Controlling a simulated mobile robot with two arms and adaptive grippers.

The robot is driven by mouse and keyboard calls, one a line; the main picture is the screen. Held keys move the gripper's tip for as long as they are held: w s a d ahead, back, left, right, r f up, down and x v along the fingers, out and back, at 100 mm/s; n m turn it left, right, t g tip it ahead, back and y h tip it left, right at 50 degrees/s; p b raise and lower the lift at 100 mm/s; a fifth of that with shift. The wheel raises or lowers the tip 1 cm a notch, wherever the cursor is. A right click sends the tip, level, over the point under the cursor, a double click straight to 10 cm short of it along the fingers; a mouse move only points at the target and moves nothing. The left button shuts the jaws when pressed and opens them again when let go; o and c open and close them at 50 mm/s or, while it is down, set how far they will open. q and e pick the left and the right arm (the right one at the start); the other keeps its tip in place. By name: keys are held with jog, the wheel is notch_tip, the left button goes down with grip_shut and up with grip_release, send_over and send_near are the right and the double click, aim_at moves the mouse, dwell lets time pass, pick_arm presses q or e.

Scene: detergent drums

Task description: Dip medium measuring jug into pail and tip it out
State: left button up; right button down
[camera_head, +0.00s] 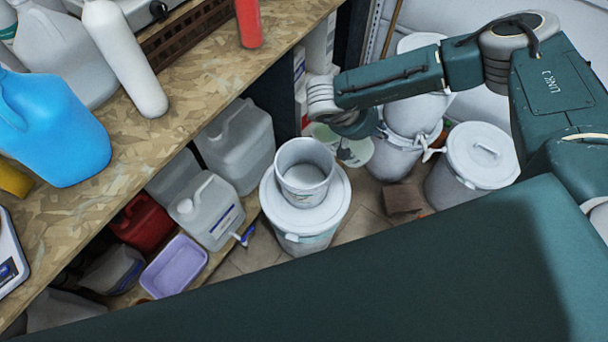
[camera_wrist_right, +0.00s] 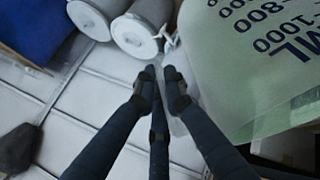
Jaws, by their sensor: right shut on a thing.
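A white open pail (camera_head: 304,192) stands upright on a lidded white drum (camera_head: 305,212) in the middle of the head view. The medium measuring jug (camera_wrist_right: 262,60) is pale green and translucent, with dark ML figures. It fills the upper right of the right wrist view. In the head view a pale piece that looks like the jug (camera_head: 354,152) shows below the wrist, right of the pail. My right gripper (camera_wrist_right: 160,75) is shut on the jug, seemingly at its handle; the exact contact is unclear. In the head view its fingers are mostly hidden. My left gripper is out of view.
A bench (camera_head: 150,130) with bottles and a blue jug (camera_head: 60,135) runs along the left. Canisters (camera_head: 235,145) and a lilac tub (camera_head: 174,266) sit beneath it. Lidded drums (camera_head: 473,165) and a brown block (camera_head: 403,200) stand on the right.

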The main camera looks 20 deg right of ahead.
jog(key=shift+s+d+r+m+t+y+p, duration=0.1)
jog(key=shift+r+m+t+y+p, duration=0.05)
jog(key=shift+r+y+p, duration=0.3)
jog(key=shift+s+d+r+m+t+y+p, duration=0.1)
jog(key=shift+r+m+t+y+p, duration=0.05)
jog(key=shift+r+y+p, duration=0.3)
jog(key=shift+d+r+y, duration=0.1)
jog(key=shift+r+y, duration=0.2)
jog(key=shift+y, duration=0.1)
jog(key=shift+r+m+t+y+p, duration=0.3)
jog(key=shift+t+y, duration=0.3)
jog(key=shift+y, duration=0.2)
jog(key=shift+w+a+r+t+y, duration=0.15)
jog(key=shift+r+t+y, duration=0.3)
jog(key=shift+y, duration=0.55)
